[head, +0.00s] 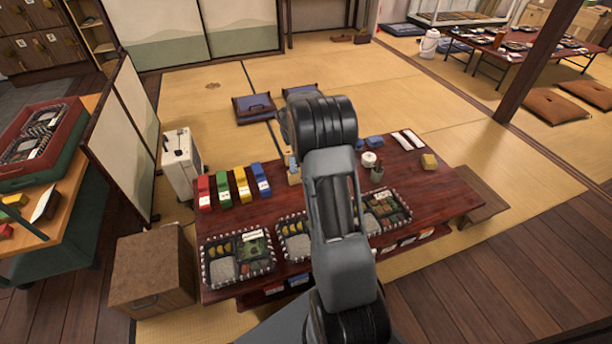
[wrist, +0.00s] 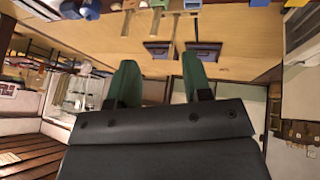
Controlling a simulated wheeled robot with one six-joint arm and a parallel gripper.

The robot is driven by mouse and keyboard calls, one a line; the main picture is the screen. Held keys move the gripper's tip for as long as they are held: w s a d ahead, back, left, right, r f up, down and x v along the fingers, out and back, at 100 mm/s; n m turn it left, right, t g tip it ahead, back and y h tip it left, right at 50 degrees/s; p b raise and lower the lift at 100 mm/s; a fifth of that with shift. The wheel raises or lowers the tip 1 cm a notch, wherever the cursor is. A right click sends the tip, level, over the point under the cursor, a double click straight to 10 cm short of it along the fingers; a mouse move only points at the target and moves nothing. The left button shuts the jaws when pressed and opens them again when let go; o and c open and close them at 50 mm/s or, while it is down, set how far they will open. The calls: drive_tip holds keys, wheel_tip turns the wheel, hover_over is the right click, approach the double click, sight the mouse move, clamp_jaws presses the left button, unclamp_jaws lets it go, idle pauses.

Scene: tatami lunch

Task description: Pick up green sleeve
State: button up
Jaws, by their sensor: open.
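The green sleeve (head: 223,188) lies on the low dark red table (head: 330,185) in the head view, between a red sleeve (head: 204,192) on its left and a yellow sleeve (head: 241,185) and a blue sleeve (head: 261,180) on its right. Each has a white label at its near end. My gripper (wrist: 159,60) shows in the wrist view with its two green fingers apart and nothing between them. In the head view my arm hides it. The wrist view looks out over the room upside down, and I cannot make out the green sleeve there.
Bento boxes (head: 237,258) line the table's near edge, partly behind my arm. A white jar (head: 368,159), rolled white cloths (head: 407,140) and a yellow block (head: 429,161) stand at the right. A brown box (head: 152,268) and folding screen (head: 125,140) are left of the table.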

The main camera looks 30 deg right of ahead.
drive_tip(key=shift+b+x, duration=2.1)
drive_tip(key=shift+x, duration=5.8)
clamp_jaws()
